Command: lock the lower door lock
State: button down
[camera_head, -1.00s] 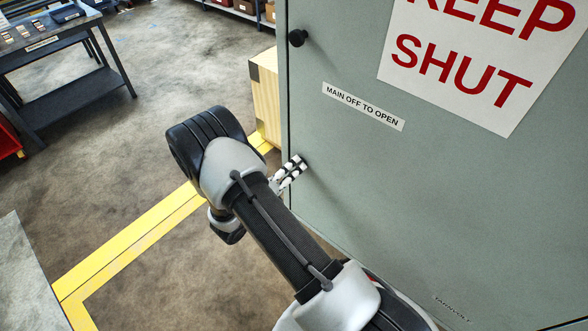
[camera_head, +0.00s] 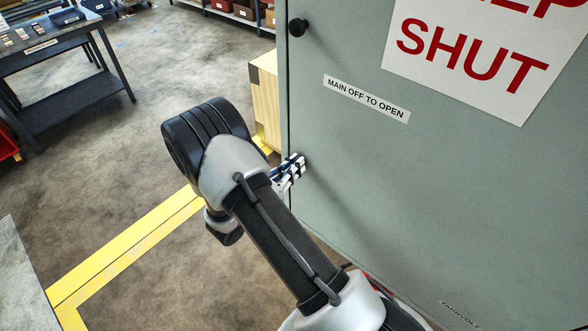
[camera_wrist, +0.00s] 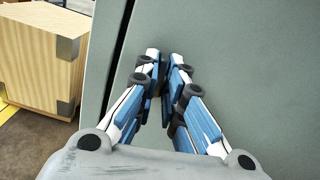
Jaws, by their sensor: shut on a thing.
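The grey-green cabinet door (camera_head: 385,170) is closed, with a dark seam along its left edge. My gripper (camera_head: 298,163) is at the lower part of that edge, its fingertips against the door face. In the wrist view my gripper (camera_wrist: 164,64) has its blue and white fingers drawn close together, just right of the seam. It is shut on the lower door lock, which the fingers hide almost wholly, so I cannot tell which way it is turned. The upper lock, a round black knob (camera_head: 297,27), is higher on the same edge.
A wooden crate (camera_head: 264,95) with dark corners stands left of the cabinet; it also shows in the wrist view (camera_wrist: 38,52). A dark workbench (camera_head: 70,98) is at far left. Yellow floor tape (camera_head: 130,250) crosses the open floor. The door carries a sign (camera_head: 470,60) and a label (camera_head: 366,98).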

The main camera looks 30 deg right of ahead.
jog(key=shift+m, duration=0.7)
jog(key=shift+b, duration=0.35)
jog(key=c, duration=1.7)
grip_release()
jog(key=v, duration=1.2)
